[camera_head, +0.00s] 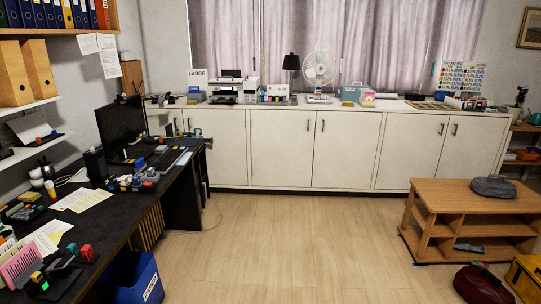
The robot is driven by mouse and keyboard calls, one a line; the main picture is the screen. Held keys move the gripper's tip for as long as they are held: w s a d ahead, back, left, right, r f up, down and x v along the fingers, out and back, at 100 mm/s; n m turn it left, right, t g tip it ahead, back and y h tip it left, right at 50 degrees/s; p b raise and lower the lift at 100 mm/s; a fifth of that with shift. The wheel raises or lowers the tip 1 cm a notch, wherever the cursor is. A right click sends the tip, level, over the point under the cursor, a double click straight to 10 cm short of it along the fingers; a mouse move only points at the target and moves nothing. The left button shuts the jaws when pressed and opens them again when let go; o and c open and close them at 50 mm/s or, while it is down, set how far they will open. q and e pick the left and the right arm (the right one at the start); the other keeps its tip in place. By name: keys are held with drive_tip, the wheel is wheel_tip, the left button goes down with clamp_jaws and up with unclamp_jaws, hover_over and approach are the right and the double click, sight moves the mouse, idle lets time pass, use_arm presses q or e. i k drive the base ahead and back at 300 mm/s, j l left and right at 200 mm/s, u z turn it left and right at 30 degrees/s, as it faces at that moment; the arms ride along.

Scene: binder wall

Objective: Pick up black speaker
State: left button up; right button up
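A small black upright box that looks like the black speaker (96,165) stands on the dark desk (112,232) at the left. It is just left of the black monitor (122,127) and close to the wall. Its lower part is near small items on the desk. Neither of my grippers shows in the head view.
A keyboard (165,160), papers and several small items crowd the desk. A blue bin (140,280) stands on the floor by it. A wooden low table (470,200), a dark red bag (481,285) and a yellow box are at the right. The middle floor is clear.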

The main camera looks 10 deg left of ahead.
sight(96, 162)
drive_tip(key=i+u, duration=0.25)
drive_tip(key=i, duration=0.25)
drive_tip(key=i+u, duration=0.25)
drive_tip(key=i, duration=0.2)
drive_tip(key=i+l+u, duration=0.1)
drive_tip(key=i+u, duration=0.15)
drive_tip(key=i, duration=0.25)
drive_tip(key=i+l+u, duration=0.25)
drive_tip(key=i, duration=0.2)
drive_tip(key=i+l+u, duration=0.25)
drive_tip(key=i, duration=0.2)
